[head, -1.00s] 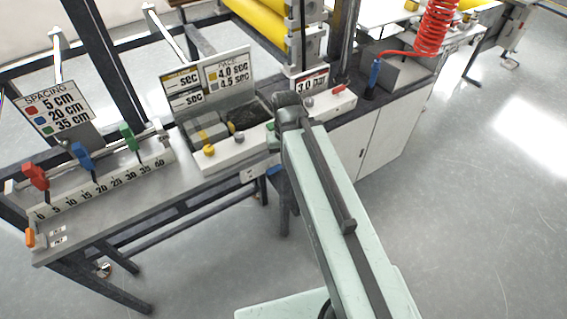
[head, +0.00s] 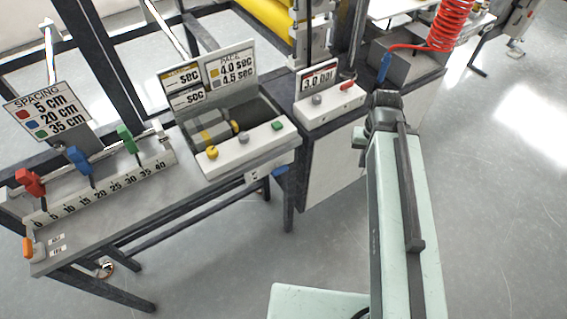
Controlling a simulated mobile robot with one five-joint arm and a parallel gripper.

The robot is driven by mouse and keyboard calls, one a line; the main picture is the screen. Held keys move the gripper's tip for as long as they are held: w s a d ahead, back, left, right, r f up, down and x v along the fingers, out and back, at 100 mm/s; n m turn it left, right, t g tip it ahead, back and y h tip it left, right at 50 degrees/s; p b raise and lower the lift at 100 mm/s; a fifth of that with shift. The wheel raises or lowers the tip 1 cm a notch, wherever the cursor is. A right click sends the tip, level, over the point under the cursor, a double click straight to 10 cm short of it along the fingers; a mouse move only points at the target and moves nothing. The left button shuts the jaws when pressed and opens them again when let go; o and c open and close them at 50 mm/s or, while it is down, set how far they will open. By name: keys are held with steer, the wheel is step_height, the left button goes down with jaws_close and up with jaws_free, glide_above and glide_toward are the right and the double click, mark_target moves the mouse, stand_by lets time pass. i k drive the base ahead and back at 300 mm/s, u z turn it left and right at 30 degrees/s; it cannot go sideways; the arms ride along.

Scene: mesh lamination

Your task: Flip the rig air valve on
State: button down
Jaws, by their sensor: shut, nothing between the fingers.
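A white box (head: 322,107) with a small "3.0 bar" sign (head: 319,76) stands on the dark cabinet top right of centre. A red lever (head: 347,86) sits at its right end and looks like the air valve handle; its exact setting is hard to tell. A grey round knob (head: 316,99) is on the same box. My gripper (head: 385,103) is at the dark end of my pale green arm, to the right of the box in the picture and apart from the lever. It is shut and empty; its fingertips are not clearly visible.
A control panel (head: 247,147) with yellow, grey and green buttons is left of the valve box. Red, blue and green spacing sliders (head: 79,159) stand at far left. A blue fitting (head: 384,68) with a red coiled hose (head: 452,30) is behind my gripper. Floor at right is clear.

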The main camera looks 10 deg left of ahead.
mark_target(279, 170)
steer(key=u, duration=0.05)
steer(key=k, duration=1.55)
steer(key=u, duration=1.35)
steer(key=i, duration=2)
steer(key=z, duration=0.05)
